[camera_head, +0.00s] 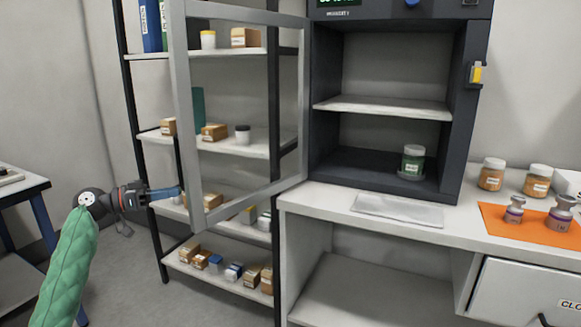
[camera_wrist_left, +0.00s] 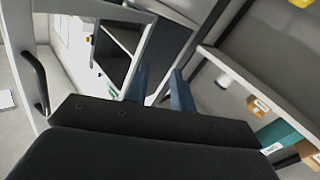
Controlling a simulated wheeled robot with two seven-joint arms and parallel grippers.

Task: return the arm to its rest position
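My left arm in its green sleeve comes in from the left in the head view. Its gripper (camera_head: 168,192) is level, beside the outer edge of the open cabinet door (camera_head: 185,130); I cannot tell whether it touches the door. In the left wrist view the two blue fingers of the left gripper (camera_wrist_left: 160,88) stand apart with nothing between them. My right gripper is in neither view.
The dark cabinet (camera_head: 463,130) stands open on a white counter (camera_head: 310,205), with a green-labelled jar (camera_head: 413,160) inside. Two orange-brown jars (camera_head: 492,174) and an orange mat (camera_head: 495,224) lie to the right. A shelf rack (camera_head: 150,140) with boxes stands behind the door.

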